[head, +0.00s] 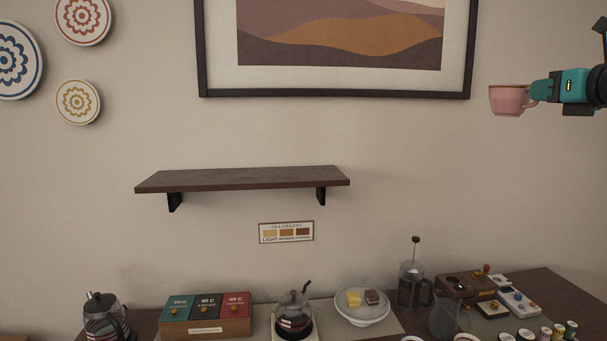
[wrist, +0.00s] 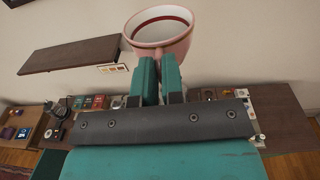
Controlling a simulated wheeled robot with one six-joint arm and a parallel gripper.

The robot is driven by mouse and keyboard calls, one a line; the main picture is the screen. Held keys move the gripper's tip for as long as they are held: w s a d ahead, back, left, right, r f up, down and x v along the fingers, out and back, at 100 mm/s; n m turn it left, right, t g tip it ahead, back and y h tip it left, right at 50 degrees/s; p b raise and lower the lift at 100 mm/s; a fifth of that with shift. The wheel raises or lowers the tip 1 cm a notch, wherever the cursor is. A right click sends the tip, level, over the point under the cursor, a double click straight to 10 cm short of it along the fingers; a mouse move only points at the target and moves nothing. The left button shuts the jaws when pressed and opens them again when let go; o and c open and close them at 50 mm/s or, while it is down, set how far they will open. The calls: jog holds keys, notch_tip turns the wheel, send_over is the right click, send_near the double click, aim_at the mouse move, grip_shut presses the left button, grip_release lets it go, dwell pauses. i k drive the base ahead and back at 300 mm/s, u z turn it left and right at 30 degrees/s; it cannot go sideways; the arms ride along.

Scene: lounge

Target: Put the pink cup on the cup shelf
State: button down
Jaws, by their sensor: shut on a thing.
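The pink cup (head: 508,99) is held upright in the air at the upper right of the head view. It also shows at the top of the wrist view (wrist: 160,42), with its rim up and a dark reddish ring inside. My teal gripper (head: 540,91) is shut on the cup's handle side, and its fingers (wrist: 158,78) hide most of the handle. The cup shelf (head: 245,179) is a dark wooden board on two black brackets on the wall. Its top is bare. It lies left of and lower than the cup in the head view, and at the upper left in the wrist view (wrist: 70,55).
Below the shelf, a counter (head: 540,284) holds a kettle (head: 104,317), a box of tea packs (head: 206,314), a glass teapot (head: 294,310), a plate (head: 362,315) and a French press (head: 413,284). A framed picture (head: 335,93) hangs above the shelf. The wall between cup and shelf is clear.

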aim_at(249, 177)
jog(key=i, duration=0.95)
jog(key=u, duration=1.4)
